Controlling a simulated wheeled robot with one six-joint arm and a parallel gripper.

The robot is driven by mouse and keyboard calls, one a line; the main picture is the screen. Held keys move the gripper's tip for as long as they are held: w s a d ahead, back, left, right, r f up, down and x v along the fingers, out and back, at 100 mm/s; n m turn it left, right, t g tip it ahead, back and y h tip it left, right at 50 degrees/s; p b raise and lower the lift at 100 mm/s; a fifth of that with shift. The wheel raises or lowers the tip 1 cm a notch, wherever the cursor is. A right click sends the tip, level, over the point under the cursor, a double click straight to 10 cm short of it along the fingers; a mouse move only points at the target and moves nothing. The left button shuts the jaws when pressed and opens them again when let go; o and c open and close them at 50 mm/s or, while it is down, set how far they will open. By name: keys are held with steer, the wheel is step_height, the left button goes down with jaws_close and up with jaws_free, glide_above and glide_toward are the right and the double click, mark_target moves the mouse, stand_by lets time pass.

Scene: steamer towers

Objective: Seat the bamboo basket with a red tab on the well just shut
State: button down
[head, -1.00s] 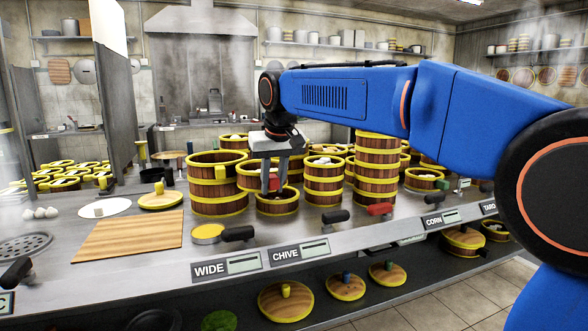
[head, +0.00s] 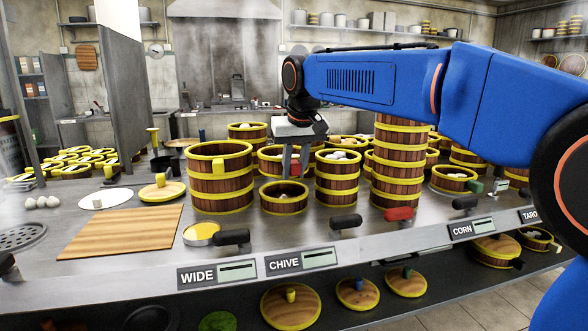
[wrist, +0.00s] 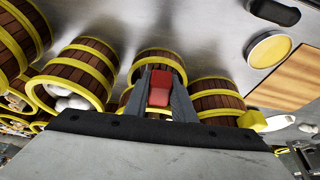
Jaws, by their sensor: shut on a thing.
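My gripper (head: 290,173) is shut on a red tab (wrist: 159,88), which shows between the fingers in the wrist view. In the head view, a banded basket (head: 268,163) shows behind the fingers and looks like the one with this tab; its base is hidden. A low, open bamboo basket (head: 284,203) stands just in front, behind the CHIVE label (head: 283,263). My fingertips are above and behind its rim. The palm hides much of the wrist view. Which well was just shut cannot be told from these frames.
A tall basket with a yellow tab (head: 219,185) stands left, a stack with white buns (head: 338,180) and a taller tower (head: 397,165) right. A wooden board (head: 122,231) lies left.

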steer(key=shift+f, duration=0.1)
steer(key=shift+f, duration=1.95)
steer(key=shift+f, duration=1.2)
steer(key=c, duration=1.4)
jaws_free()
steer(key=v, duration=1.7)
steer(key=shift+s, duration=0.15)
steer(key=shift+r, duration=0.1)
